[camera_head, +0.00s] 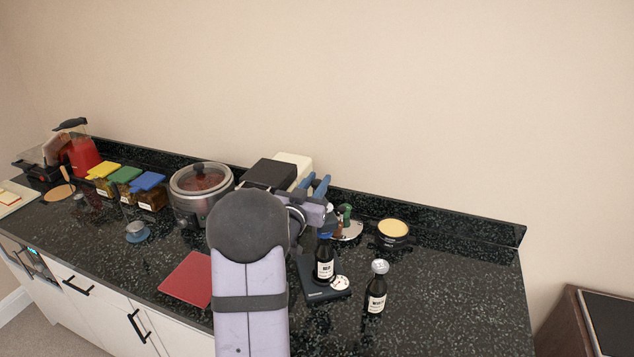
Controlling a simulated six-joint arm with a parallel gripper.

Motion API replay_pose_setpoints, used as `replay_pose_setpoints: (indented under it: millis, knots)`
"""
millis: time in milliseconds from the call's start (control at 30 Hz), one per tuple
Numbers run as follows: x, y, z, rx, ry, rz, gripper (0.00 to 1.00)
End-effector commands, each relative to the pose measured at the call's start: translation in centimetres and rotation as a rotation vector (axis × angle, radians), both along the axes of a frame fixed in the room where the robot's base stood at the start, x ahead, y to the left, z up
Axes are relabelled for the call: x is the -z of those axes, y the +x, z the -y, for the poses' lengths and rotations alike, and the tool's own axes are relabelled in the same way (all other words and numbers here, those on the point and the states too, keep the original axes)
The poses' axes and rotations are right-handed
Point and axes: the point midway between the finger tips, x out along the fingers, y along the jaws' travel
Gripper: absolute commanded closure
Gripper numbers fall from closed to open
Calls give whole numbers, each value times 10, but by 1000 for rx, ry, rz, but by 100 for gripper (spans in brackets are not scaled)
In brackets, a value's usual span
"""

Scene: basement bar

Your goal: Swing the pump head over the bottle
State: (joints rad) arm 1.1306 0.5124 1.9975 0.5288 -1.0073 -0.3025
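A dark bottle with a white label (324,270) stands upright on a dark base (308,280) with a small white dial, right of my arm. Something blue shows at the bottle's top, but I cannot tell whether it is the pump head. A second dark bottle (375,302) with a pale round top stands upright to the right, apart from the base. My arm covers the left side of the base.
A round pot with a glass lid (201,181) and a red mat (188,279) are left of my arm. Dark and pale boxes (291,165) stand behind it. A black dish with yellow contents (394,231) is back right. The counter's right end (460,300) is clear.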

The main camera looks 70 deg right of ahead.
Motion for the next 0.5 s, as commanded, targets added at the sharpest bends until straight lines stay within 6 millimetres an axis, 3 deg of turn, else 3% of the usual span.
replay_pose_setpoints:
  millis: [33, 67, 500]
  knots:
    - [0, 0, 0, 0, 0, 0, 93]
    - [0, 0, 0, 0, 0, 0, 100]
    - [0, 1, 0, 71, -2, 0, 100]
